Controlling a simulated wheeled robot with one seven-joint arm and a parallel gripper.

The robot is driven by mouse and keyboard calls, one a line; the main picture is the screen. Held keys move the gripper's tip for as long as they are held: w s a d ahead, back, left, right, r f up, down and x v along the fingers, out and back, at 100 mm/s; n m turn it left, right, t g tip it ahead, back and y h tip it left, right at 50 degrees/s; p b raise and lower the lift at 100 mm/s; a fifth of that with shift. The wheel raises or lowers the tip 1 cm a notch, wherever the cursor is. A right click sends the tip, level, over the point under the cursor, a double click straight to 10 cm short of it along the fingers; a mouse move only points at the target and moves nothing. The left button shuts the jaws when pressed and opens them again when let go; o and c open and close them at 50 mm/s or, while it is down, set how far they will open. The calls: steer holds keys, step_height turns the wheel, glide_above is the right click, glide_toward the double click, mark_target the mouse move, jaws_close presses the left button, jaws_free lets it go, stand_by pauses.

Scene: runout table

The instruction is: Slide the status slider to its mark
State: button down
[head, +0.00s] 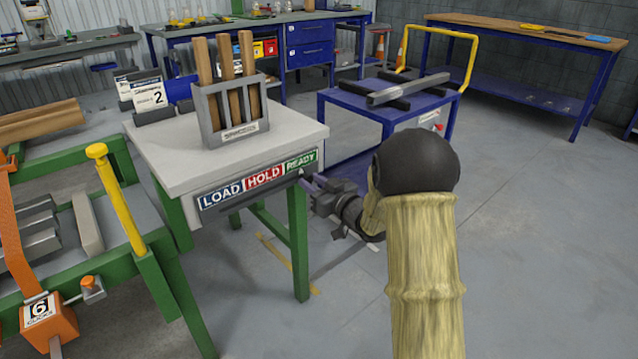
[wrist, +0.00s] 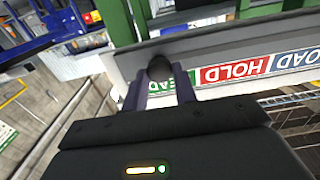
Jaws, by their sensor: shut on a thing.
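The status strip (head: 257,181) runs along the front edge of the grey-topped table, with blue LOAD, red HOLD and green READY fields. In the wrist view the strip (wrist: 240,71) appears upside down. The slider's dark round knob (wrist: 159,68) is at the READY end, in front of part of that green field. My gripper (head: 307,183) is at this right end of the strip. In the wrist view my gripper's two purple-grey fingers (wrist: 160,80) are shut on the knob, one on each side. The knob is mostly hidden in the head view.
The table (head: 175,165) carries a grey rack (head: 232,118) with wooden handles and a card marked 2 (head: 150,92). A green bench with a yellow post (head: 117,200) stands left. A blue cart (head: 340,112) is behind my arm. Open floor (head: 540,230) lies right.

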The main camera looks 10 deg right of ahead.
steer(key=shift+w+d, duration=0.15)
steer(key=shift+d, duration=0.1)
steer(key=shift+r, duration=0.1)
steer(key=c, duration=1.1)
jaws_free()
steer(key=shift+w+d, duration=0.1)
steer(key=p+v, duration=0.3)
steer(key=v, duration=1.4)
steer(key=shift+s, duration=0.35)
steer(key=shift+w, duration=0.1)
